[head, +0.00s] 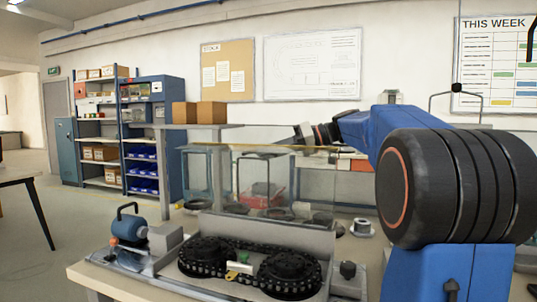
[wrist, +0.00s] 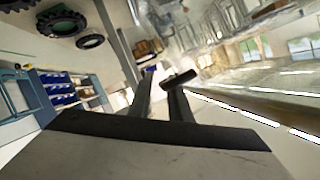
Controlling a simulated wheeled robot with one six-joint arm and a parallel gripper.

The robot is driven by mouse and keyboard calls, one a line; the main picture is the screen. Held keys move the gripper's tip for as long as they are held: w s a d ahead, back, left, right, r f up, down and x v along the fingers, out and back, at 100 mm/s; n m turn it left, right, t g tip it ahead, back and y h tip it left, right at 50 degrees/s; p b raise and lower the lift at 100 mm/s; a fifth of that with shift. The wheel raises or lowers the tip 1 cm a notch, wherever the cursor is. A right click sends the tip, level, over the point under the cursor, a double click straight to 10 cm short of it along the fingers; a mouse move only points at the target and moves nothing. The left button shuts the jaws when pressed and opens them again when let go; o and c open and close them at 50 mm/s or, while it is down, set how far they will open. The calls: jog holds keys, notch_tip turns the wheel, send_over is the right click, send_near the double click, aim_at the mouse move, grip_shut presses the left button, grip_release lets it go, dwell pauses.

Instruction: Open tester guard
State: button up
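The tester (head: 180,272) stands on the bench in front of me, with a black chain loop (head: 250,268) around two dark sprockets. Its clear guard (head: 310,185) stands roughly upright behind the chain, with a yellowish top edge. My gripper (head: 300,135) is above and behind that top edge, near its right half. In the wrist view my gripper (wrist: 162,92) shows two dark fingers with a gap between them and nothing clearly held. A short black bar (wrist: 180,77) shows at the right fingertip; I cannot tell if it is part of the finger. A clear pane with bright stripes (wrist: 260,118) lies to the right.
A blue-grey motor or pump (head: 128,228) sits at the bench's left end. A spool (head: 362,227) and several dark rings stand behind the guard. Shelves (head: 100,150) and a table (head: 20,178) are farther left, with open floor between.

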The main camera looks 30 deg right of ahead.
jog(key=v, duration=1.7)
jog(key=shift+r, duration=0.15)
jog(key=shift+s+d, duration=0.1)
jog(key=shift+d, duration=0.05)
